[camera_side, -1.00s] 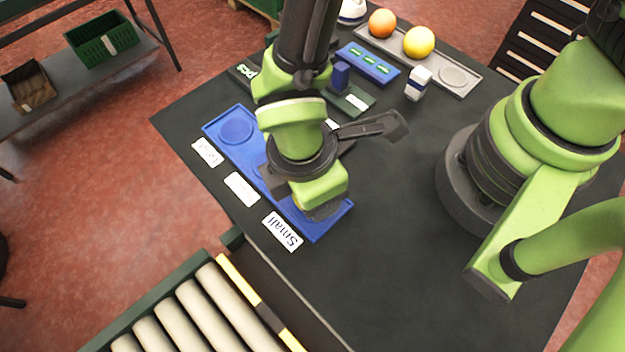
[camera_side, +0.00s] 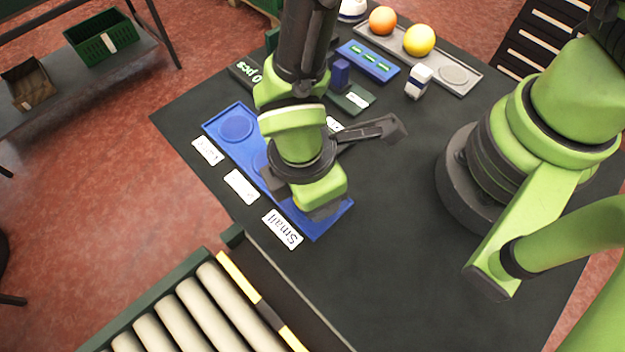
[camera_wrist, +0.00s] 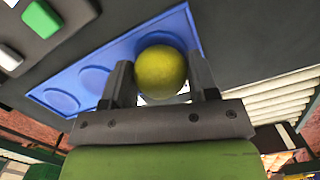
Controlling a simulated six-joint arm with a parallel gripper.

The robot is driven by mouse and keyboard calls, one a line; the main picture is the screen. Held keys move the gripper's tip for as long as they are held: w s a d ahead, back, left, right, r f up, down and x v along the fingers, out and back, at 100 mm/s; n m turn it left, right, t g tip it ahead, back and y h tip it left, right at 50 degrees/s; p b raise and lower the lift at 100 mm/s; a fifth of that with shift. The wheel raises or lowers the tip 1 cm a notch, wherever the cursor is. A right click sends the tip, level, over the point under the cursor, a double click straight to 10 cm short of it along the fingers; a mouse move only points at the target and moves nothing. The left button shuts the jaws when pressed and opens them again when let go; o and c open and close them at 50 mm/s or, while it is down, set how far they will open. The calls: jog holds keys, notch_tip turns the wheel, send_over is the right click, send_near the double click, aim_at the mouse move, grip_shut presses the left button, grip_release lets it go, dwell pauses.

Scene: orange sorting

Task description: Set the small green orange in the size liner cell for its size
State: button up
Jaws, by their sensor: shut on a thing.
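The small green orange (camera_wrist: 161,71), yellow-green and round, sits between the two fingers of my gripper (camera_wrist: 162,78) in the wrist view. My gripper is shut on it. The blue size liner (camera_side: 219,120) lies on the table with a row of round cells. The orange is over the end cell (camera_wrist: 180,37) by the "Small" card (camera_side: 282,229). Whether it touches the cell floor cannot be told. The other two cells look empty in the wrist view (camera_wrist: 61,100).
A grey tray (camera_side: 470,84) at the back holds an orange fruit (camera_side: 382,20) and a yellow one (camera_side: 419,40). A roller conveyor (camera_side: 190,310) lies beyond the front edge.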

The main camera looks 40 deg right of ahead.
jog(key=shift+f, duration=0.15)
jog(key=o, duration=1.3)
jog(key=shift+r, duration=4.05)
